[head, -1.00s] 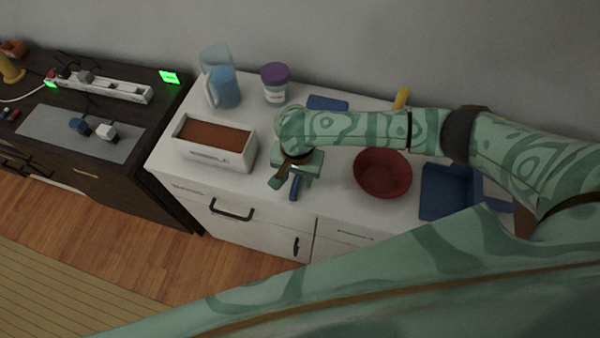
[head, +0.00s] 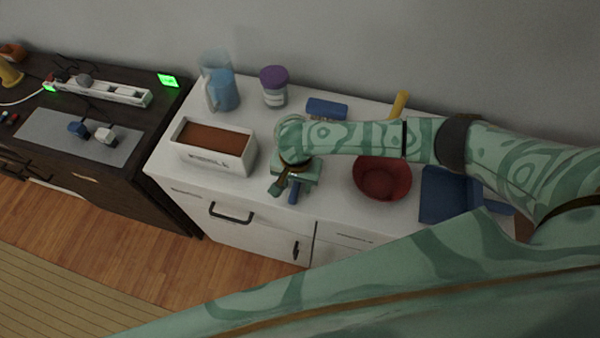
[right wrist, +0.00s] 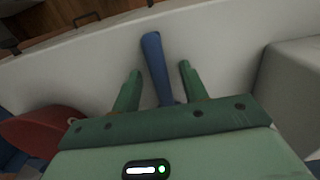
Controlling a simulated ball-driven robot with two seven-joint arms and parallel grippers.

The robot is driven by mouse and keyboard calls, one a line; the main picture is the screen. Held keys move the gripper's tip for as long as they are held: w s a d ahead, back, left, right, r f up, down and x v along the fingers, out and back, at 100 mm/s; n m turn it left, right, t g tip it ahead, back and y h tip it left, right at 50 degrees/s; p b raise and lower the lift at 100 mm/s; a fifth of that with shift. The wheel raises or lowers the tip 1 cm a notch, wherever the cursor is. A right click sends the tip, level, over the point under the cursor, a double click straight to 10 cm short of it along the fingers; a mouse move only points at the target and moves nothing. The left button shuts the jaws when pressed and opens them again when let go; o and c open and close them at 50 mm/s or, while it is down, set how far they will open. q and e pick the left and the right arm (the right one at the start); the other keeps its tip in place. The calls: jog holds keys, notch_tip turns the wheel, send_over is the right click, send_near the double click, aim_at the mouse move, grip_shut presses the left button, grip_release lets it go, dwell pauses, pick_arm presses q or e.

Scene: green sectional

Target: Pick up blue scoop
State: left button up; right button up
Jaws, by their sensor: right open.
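The blue scoop shows as a blue handle (head: 294,195) at the front edge of the white counter, under my right gripper (head: 285,187). In the right wrist view the blue handle (right wrist: 157,66) lies between the two green fingers of my right gripper (right wrist: 157,78), with a gap on each side. The fingers are open and hold nothing. The rest of the scoop is hidden under the gripper body. My left gripper is not in view.
A white box with brown contents (head: 236,164) stands left of the gripper. A red bowl (head: 382,180) and a blue tray (head: 445,203) are to the right. A blue pitcher (head: 223,92), a purple-lidded jar (head: 274,88) and a blue block-like item (head: 326,109) stand behind.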

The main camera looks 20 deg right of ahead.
dwell(0.4)
grip_shut()
jog(key=shift+b, duration=0.35)
jog(key=shift+r, duration=0.2)
jog(key=r+p, duration=0.2)
jog(key=r, duration=0.1)
jog(key=r+p, duration=0.1)
jog(key=r, duration=0.1)
jog(key=shift+s+a, duration=0.15)
jog(key=shift+s, duration=0.1)
jog(key=s+a+r+p, duration=0.2)
jog(key=s+r+p, duration=0.2)
jog(key=s, duration=0.2)
jog(key=s+a+r+p, duration=0.2)
jog(key=s+r+p, duration=0.1)
jog(key=s, duration=0.3)
jog(key=shift+s+a+r+p, duration=0.25)
jog(key=shift+s+r+p, duration=0.15)
jog(key=shift+r, duration=0.1)
